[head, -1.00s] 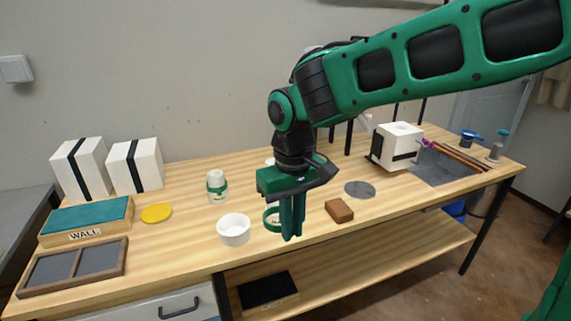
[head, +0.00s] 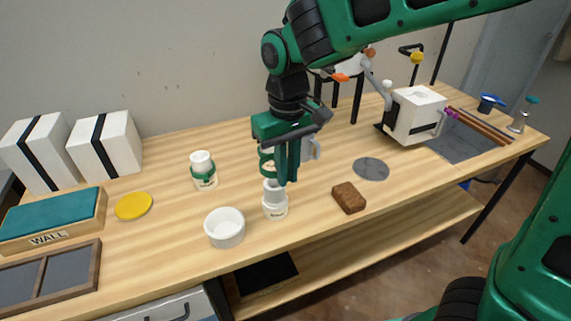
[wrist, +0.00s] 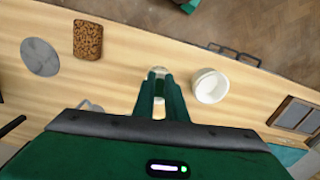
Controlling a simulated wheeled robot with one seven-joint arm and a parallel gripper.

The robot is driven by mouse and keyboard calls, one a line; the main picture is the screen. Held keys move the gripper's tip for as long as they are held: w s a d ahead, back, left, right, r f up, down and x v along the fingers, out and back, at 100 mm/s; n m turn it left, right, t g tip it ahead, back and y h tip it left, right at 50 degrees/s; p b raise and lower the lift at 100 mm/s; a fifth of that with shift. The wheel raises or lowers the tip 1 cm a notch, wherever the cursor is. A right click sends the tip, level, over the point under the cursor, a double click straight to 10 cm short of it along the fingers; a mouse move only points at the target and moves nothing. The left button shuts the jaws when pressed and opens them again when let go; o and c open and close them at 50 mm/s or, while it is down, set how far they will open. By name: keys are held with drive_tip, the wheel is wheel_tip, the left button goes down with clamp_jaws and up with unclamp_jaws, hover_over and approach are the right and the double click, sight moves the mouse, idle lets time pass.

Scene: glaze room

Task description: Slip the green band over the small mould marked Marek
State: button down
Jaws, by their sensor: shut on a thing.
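My gripper (head: 287,178) points down, shut on the green band (head: 266,160), which shows at the left of the fingers. The band is held above the table, largely hidden by the fingers. A small white stepped mould (head: 275,210) stands upright just below, with a dark label too small to read. In the wrist view its pale top shows just beyond my fingertips (wrist: 160,80). Band and mould look apart, but I cannot tell how well they line up. Another white mould (head: 202,160) stands to the left with a green band around it; its label is unreadable too.
A white bowl (head: 225,228) stands close left of the near mould. A brown block (head: 349,198) and a grey disc (head: 371,169) lie to the right. A pale mug (head: 312,148) is behind the fingers. A yellow disc (head: 133,206) lies left.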

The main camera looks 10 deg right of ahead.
drive_tip(key=shift+a+f, duration=0.1)
drive_tip(key=shift+f, duration=1.7)
drive_tip(key=shift+s+f, duration=0.1)
drive_tip(key=shift+s, duration=0.05)
drive_tip(key=shift+f, duration=2.85)
idle(1.4)
drive_tip(key=c, duration=1.7)
unclamp_jaws()
drive_tip(key=shift+r, duration=4.5)
